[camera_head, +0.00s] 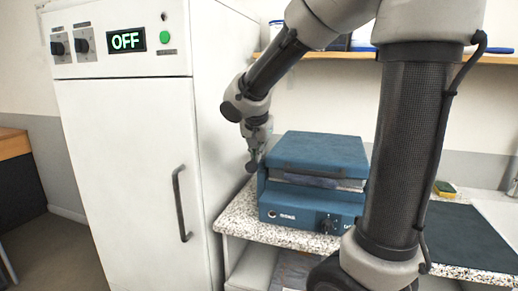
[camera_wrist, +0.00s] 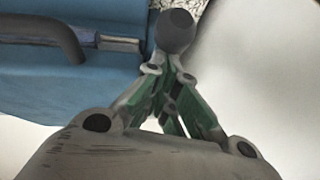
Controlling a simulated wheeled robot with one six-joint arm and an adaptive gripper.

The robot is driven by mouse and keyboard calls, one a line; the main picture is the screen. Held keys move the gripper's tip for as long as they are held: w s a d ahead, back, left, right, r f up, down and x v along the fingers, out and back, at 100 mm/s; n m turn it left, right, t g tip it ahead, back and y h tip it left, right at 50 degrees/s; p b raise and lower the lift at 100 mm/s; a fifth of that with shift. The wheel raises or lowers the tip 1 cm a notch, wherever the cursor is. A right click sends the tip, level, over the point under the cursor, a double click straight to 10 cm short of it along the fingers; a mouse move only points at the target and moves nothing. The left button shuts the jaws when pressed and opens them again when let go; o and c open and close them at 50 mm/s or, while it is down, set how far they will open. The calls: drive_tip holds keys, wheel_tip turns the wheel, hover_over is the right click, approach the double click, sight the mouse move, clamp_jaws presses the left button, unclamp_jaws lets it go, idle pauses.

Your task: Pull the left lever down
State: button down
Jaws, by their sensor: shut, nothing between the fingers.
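Two small dark levers sit on grey plates at the top left of the white cabinet: the left lever (camera_head: 58,48) and the right lever (camera_head: 84,43). At this size their exact tilt is hard to tell. My gripper (camera_head: 251,160) is well to the right of both and lower, pointing down beside the left side of a blue box-shaped appliance. In the wrist view my gripper (camera_wrist: 170,72) has its green-sided fingers together, with a dark round shape at their tips. I cannot tell whether that shape is a separate thing. The levers are outside the wrist view.
The white cabinet (camera_head: 130,150) has an OFF display (camera_head: 125,40), a green button (camera_head: 165,37) and a dark door handle (camera_head: 180,205). The blue appliance (camera_head: 318,150) stands on a speckled counter (camera_head: 240,222). A shelf (camera_head: 345,55) runs behind my arm. Floor in front of the cabinet's left is open.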

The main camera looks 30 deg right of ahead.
idle(0.3)
drive_tip(key=w+d+r+v, duration=0.1)
drive_tip(key=d+v, duration=0.1)
drive_tip(key=v, duration=1)
drive_tip(key=shift+r, duration=0.5)
